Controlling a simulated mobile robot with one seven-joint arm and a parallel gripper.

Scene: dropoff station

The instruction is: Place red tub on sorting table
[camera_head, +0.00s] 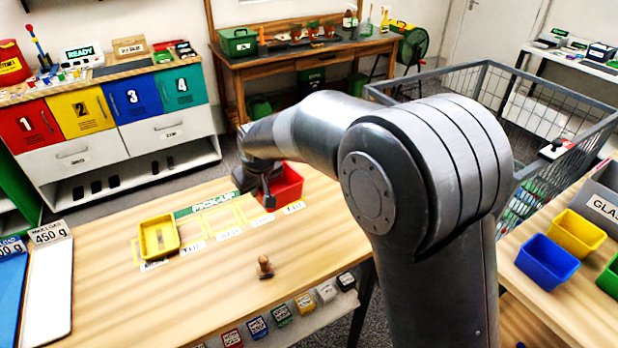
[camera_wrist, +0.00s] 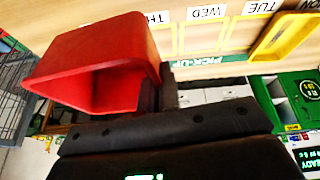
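The red tub (camera_head: 287,186) is at the far edge of the wooden pick-up table, by the last day label, partly hidden by my arm. In the wrist view the red tub (camera_wrist: 100,50) fills the upper left, its open side facing the camera. My gripper (camera_wrist: 158,92) has its dark fingers on either side of the tub's wall at one end. In the head view my gripper (camera_head: 266,192) is at the tub's left side. I cannot tell whether the tub touches the table. Neither table in view has a readable sorting sign.
A yellow tub (camera_head: 158,237) and a wooden stamp (camera_head: 264,267) stand on the pick-up table (camera_head: 200,295). Another table (camera_head: 540,305) at right holds blue (camera_head: 547,262), yellow (camera_head: 576,233) and green tubs and a grey GLASS bin (camera_head: 603,200). A wire cage (camera_head: 545,180) stands behind.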

